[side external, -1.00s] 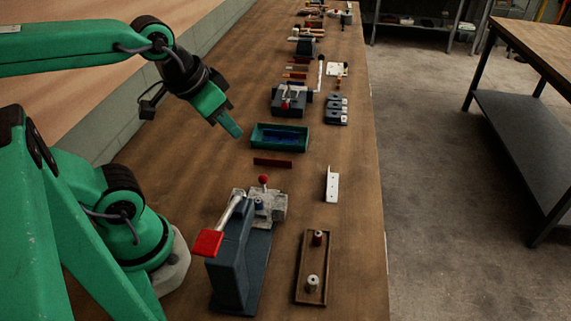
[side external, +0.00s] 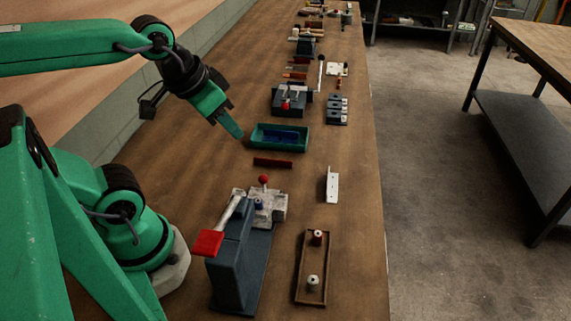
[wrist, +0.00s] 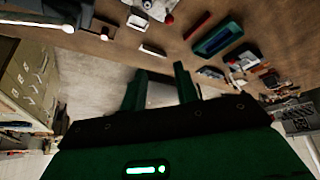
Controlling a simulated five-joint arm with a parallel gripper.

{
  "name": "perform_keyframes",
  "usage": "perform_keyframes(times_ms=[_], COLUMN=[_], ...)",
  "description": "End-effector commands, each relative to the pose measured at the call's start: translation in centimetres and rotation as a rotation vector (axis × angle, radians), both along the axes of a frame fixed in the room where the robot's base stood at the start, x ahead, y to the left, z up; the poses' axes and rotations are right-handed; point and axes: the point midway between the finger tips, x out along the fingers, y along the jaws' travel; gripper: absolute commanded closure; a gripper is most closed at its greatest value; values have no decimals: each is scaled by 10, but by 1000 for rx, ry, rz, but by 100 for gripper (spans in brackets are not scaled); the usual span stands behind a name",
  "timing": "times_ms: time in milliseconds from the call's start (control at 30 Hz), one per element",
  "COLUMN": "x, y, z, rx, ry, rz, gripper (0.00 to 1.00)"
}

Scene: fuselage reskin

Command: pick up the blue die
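A small blue piece (side external: 259,204), which looks like the blue die, sits in the light grey block of the lever press on the bench. I cannot make it out clearly in the wrist view. My gripper (side external: 234,132) hangs above the bench, behind the press and just left of the green tray, well apart from the blue piece. In the wrist view my gripper (wrist: 160,74) has its two green fingers spread, with nothing between them.
The lever press (side external: 232,262) has a red-ended handle. A brown tray (side external: 313,268) holds a red-topped spool and a pale spool. A dark red bar (side external: 273,162), a white bracket (side external: 331,184) and a green tray (side external: 262,145) with a blue inside lie nearby.

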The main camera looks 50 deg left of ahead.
Motion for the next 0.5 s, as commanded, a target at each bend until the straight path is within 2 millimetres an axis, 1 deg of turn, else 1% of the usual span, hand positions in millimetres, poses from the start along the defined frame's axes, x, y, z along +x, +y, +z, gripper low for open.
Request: perform_keyframes(times_ms=[167, 267, 367, 500], x=[2, 5, 10, 18], y=[0, -1, -2, -4], z=[-3, -8, -17, -34], rx=[-3, -8, -15, -28], ry=[13, 37, 74, 143], rz=[4, 11, 22, 48], gripper=[69, 69, 69, 69])
